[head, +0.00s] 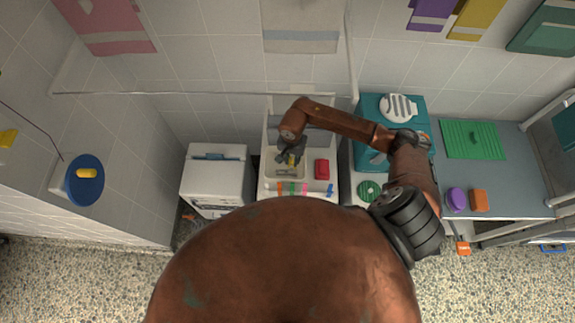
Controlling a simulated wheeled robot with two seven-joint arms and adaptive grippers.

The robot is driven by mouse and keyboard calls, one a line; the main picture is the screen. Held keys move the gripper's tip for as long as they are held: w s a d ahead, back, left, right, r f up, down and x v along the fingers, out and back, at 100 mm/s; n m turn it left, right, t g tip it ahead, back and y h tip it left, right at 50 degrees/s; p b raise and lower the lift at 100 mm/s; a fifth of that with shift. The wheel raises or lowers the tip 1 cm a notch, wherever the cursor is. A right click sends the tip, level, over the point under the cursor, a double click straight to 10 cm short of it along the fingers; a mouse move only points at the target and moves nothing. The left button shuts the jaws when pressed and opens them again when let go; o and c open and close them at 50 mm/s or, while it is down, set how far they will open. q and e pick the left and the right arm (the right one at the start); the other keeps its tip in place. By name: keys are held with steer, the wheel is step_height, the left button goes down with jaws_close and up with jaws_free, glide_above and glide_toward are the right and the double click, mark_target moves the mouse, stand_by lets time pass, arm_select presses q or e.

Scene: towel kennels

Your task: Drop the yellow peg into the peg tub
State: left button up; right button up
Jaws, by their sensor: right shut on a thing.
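My right gripper (290,154) hangs over the white sink basin (272,172), at the end of my arm reaching in from the right. It is shut on a small yellow thing, which looks like the yellow peg (292,161); the fingers hide part of it. Several coloured pegs (292,188) sit along the basin's front edge. A small red box-shaped thing (322,169) lies just right of the gripper; I cannot tell whether it is the peg tub. My left gripper is out of view.
A white machine (215,178) stands left of the sink. A teal unit (367,106) and a grey counter (515,165) with a green mat (470,139), purple and orange things are at right.

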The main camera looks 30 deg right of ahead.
steer(key=shift+f, duration=0.15)
steer(key=o, duration=0.9)
steer(key=shift+o, duration=0.2)
step_height(320, 180, up, 12)
steer(key=shift+s, duration=0.1)
